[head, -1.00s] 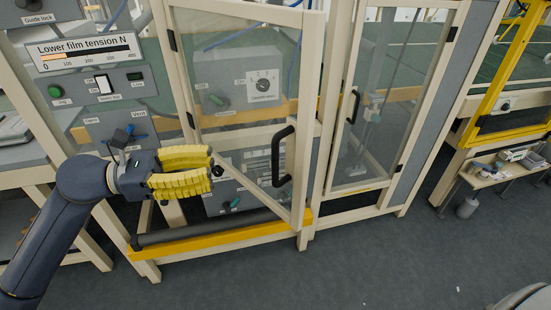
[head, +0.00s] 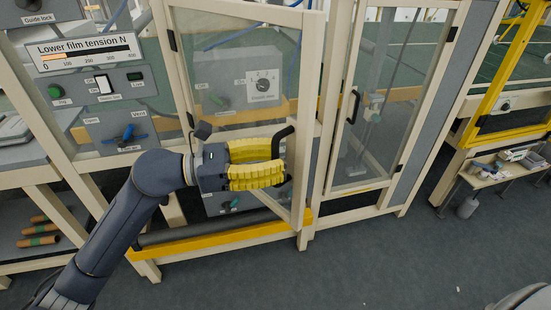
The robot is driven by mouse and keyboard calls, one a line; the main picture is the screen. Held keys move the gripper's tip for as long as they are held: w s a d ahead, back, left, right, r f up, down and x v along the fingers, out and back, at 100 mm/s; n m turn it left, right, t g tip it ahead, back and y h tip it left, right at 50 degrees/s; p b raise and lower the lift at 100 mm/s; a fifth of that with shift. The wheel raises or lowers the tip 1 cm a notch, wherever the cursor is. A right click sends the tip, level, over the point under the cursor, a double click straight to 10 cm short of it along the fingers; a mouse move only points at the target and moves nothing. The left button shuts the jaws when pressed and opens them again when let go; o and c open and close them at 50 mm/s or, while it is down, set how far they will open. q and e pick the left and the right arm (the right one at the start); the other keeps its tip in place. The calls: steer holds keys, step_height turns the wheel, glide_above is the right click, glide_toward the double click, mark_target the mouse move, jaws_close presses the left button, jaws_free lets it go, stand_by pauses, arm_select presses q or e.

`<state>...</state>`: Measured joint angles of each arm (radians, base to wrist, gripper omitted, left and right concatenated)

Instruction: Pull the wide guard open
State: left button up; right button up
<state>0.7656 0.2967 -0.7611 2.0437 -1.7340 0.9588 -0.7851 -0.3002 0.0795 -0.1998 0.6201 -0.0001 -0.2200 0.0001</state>
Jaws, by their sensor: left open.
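The wide guard is the left framed clear door (head: 311,90), with hinges on its left side. Its lower edge slants towards me, so it looks ajar; I cannot tell how far. Its black bar handle (head: 285,134) is near the right edge, with its upper part visible and its lower part mostly hidden by my fingers. My left gripper (head: 281,163) has yellow ribbed fingers, open, one above the other. Their tips are at the handle's lower part; whether they touch it I cannot tell. My right gripper is out of view.
A narrower clear guard (head: 397,90) with its own black handle stands to the right. A control panel (head: 110,95) is on the left. A yellow sill (head: 222,239) runs below the wide guard. The grey floor (head: 340,265) in front is clear.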

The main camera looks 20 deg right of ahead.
arm_select(q)
steer(key=shift+d, duration=0.1)
steer(key=shift+c, duration=0.4)
jaws_close()
